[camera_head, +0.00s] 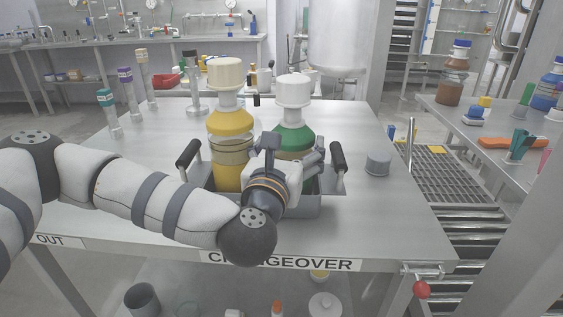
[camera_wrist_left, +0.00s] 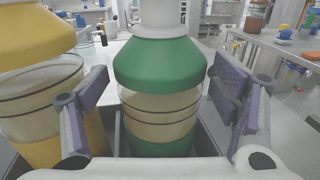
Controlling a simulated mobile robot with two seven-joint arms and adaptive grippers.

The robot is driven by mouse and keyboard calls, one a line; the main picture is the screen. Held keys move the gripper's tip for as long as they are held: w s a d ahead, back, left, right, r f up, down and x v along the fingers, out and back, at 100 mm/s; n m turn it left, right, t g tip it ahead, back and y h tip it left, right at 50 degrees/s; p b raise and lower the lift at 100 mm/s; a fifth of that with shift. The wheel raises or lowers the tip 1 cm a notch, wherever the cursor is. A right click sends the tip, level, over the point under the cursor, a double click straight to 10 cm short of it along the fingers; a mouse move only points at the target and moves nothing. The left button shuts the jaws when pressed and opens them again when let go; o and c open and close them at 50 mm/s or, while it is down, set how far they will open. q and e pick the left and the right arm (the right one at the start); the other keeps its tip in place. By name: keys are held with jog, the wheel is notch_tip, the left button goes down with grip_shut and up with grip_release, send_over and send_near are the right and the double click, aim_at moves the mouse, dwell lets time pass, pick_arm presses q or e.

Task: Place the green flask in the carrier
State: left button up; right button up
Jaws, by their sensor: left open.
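The green flask (camera_head: 293,137) has a white cap and stands upright in the right part of the grey carrier (camera_head: 300,210), beside the yellow flask (camera_head: 229,124). In the left wrist view the green flask (camera_wrist_left: 160,64) is between the two spread fingers of my left gripper (camera_wrist_left: 160,104), with gaps on both sides. In the head view my left gripper (camera_head: 300,163) is at the front of the green flask, and my wrist hides its lower part. The carrier has two black upright handles. My right gripper is not in view.
The steel table carries a small grey cylinder (camera_head: 377,163) right of the carrier and several capped tubes (camera_head: 126,84) at the back left. A side bench (camera_head: 500,140) on the right holds flasks and tools. The table between the tubes and the carrier is clear.

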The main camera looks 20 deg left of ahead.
pick_arm(q)
jog(key=s+d, duration=0.1)
jog(key=s, duration=0.8)
jog(key=s+d+f+m+g+h, duration=0.3)
jog(key=d+f+m, duration=0.25)
jog(key=f, duration=0.25)
jog(key=s+d+f+m+g+h, duration=0.2)
jog(key=s+d+f+m+h, duration=0.15)
jog(key=f+m, duration=0.3)
jog(key=s+d+f+m+g, duration=0.2)
jog(key=s+f+m+g, duration=0.75)
jog(key=s+f, duration=0.7)
jog(key=s+a+f+m+g+y, duration=0.2)
jog(key=s+a+m+g, duration=0.2)
jog(key=s+a+m, duration=0.3)
jog(key=s+a+f+m+g+y, duration=0.2)
jog(key=s+a+m, duration=0.6)
jog(key=s, duration=0.8)
jog(key=a+f+g, duration=0.1)
jog(key=a+g, duration=0.1)
jog(key=shift+s+a+f+y, duration=0.2)
jog(key=shift+a+f+y, duration=0.05)
jog(key=shift+a+y, duration=0.1)
